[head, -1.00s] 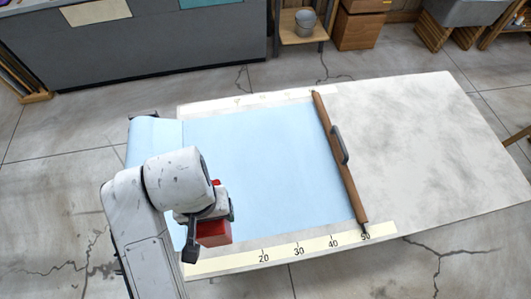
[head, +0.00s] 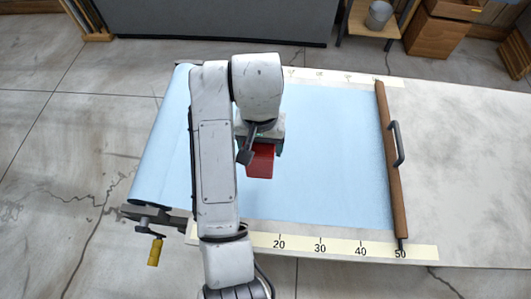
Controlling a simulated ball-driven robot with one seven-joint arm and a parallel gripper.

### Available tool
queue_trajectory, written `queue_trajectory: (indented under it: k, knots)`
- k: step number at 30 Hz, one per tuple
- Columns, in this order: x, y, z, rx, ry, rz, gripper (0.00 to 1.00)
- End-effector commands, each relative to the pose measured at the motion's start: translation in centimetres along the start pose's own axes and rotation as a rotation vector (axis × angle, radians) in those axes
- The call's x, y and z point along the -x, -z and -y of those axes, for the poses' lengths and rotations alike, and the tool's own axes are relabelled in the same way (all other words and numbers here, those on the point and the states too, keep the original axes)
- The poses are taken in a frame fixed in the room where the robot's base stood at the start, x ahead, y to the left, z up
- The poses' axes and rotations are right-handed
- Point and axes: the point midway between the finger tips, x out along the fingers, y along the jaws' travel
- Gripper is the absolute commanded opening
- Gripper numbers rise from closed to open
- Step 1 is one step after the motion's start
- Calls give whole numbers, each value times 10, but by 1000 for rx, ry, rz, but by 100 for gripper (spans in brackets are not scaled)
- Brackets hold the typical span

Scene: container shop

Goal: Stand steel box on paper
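A red box (head: 260,161), the only box at my gripper, is between the fingers of my gripper (head: 262,150). The gripper is shut on it, and its upper part is hidden by the gripper and arm. The box is over the left-middle part of the light blue paper (head: 325,165). I cannot tell whether its base touches the paper. The paper lies flat on the table, coming off a roll (head: 160,145) at the left and reaching a wooden bar (head: 391,165) at the right.
A ruler strip (head: 330,246) runs along the front edge. A black handle (head: 397,144) rises from the bar. A yellow crank grip (head: 155,252) sticks out at the roll's near end. The paper between box and bar is clear, as is the bare table (head: 465,170) beyond.

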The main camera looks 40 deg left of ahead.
Motion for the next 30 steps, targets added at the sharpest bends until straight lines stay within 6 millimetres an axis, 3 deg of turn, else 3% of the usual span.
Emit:
queue_trajectory:
  k: [1, 6, 11, 18, 30]
  knots:
    - [-12, 7, -3, -3, -1, 1, 19]
    - [-20, 19, -6, -1, 0, -1, 19]
    - [-28, 24, -7, -1, 0, 0, 19]
    - [-56, 25, -8, 0, 1, 1, 19]
    - [-62, 25, -8, -1, 1, -1, 19]
